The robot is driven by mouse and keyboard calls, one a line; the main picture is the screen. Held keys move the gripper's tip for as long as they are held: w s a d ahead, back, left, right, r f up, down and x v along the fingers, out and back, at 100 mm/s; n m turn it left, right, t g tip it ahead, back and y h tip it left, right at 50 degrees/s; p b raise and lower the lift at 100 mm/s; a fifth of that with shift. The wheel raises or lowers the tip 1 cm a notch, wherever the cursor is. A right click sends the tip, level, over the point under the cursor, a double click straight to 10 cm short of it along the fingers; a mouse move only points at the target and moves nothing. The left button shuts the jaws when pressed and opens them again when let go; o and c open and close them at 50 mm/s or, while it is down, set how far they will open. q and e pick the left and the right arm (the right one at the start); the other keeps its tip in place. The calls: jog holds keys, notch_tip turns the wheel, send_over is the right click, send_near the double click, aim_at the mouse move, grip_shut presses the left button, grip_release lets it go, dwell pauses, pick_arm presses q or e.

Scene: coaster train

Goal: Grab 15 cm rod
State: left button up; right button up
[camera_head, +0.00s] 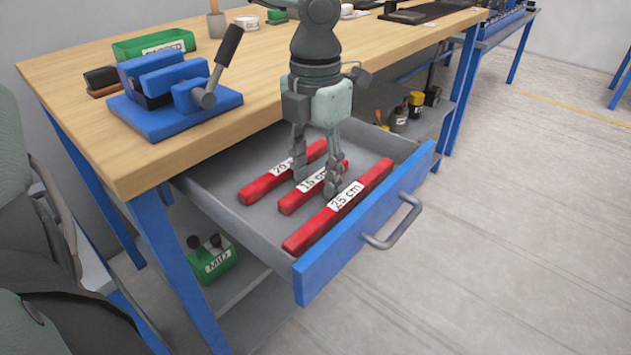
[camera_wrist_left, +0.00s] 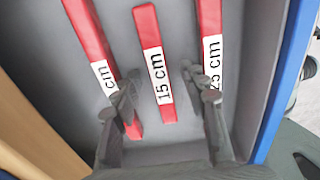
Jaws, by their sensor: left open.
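The 15 cm rod (camera_head: 291,203) is a short red bar with a white label, lying in the open drawer between two longer red rods. It also shows in the left wrist view (camera_wrist_left: 152,45), label facing up. The 20 cm rod (camera_head: 262,187) lies on one side and the 25 cm rod (camera_head: 316,228) on the other. My left gripper (camera_head: 316,182) is open and points down into the drawer, its fingers on either side of the 15 cm rod. In the left wrist view, its fingertips (camera_wrist_left: 161,90) partly cover the labels of the outer rods. My right gripper is not in view.
The drawer's blue front (camera_head: 350,235) with its metal handle (camera_head: 395,225) stands pulled out under the wooden tabletop (camera_head: 200,150). A blue vise (camera_head: 170,95) and a green bin (camera_head: 153,43) stand on the tabletop. Floor is free to the right.

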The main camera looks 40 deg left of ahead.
pick_arm(q)
jog(key=shift+c, duration=1.1)
grip_shut()
jog(key=shift+r, duration=0.1)
